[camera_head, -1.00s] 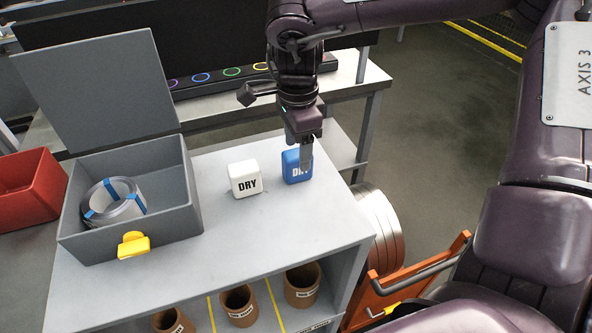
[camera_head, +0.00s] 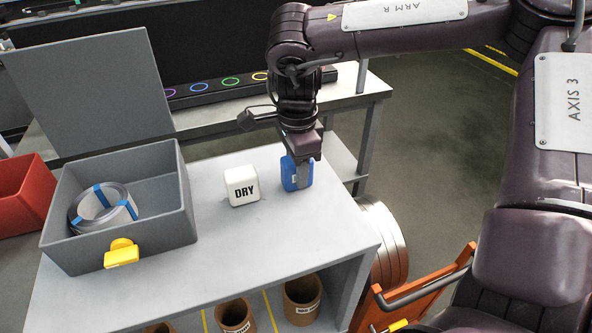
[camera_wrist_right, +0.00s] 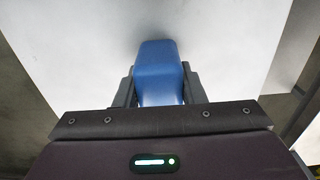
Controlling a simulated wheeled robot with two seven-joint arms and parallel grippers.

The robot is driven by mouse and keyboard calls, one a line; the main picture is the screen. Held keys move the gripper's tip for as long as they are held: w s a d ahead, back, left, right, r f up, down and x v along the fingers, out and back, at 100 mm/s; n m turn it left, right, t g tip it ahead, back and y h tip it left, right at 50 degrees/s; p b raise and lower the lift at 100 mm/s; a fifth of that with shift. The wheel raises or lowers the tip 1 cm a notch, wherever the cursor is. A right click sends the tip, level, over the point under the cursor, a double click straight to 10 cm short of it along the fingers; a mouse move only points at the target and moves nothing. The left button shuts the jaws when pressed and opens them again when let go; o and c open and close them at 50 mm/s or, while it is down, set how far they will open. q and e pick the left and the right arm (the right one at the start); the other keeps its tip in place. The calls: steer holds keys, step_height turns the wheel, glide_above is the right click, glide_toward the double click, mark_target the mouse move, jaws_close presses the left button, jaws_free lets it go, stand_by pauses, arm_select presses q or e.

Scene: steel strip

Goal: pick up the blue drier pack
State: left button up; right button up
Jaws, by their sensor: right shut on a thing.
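The blue drier pack (camera_head: 289,180) is at the right part of the grey bench top, just right of a white pack. My right gripper (camera_head: 302,178) points down over it and is shut on it, its near finger covering most of the label. In the right wrist view the blue pack (camera_wrist_right: 158,72) sits between the two fingers (camera_wrist_right: 158,92). I cannot tell whether the pack still touches the bench. My left gripper is not in view.
The white pack marked DRY (camera_head: 241,186) stands close on the left. An open grey box (camera_head: 150,233) with a yellow latch holds a coiled steel strip (camera_head: 103,207). A red bin (camera_head: 22,195) is at far left. Brown pots (camera_head: 303,297) stand on the shelf below.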

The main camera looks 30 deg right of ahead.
steer(key=shift+r+p, duration=0.55)
steer(key=shift+r, duration=0.05)
steer(key=shift+c, duration=0.5)
step_height(320, 180, up, 10)
steer(key=p, duration=0.8)
steer(key=shift+f, duration=0.1)
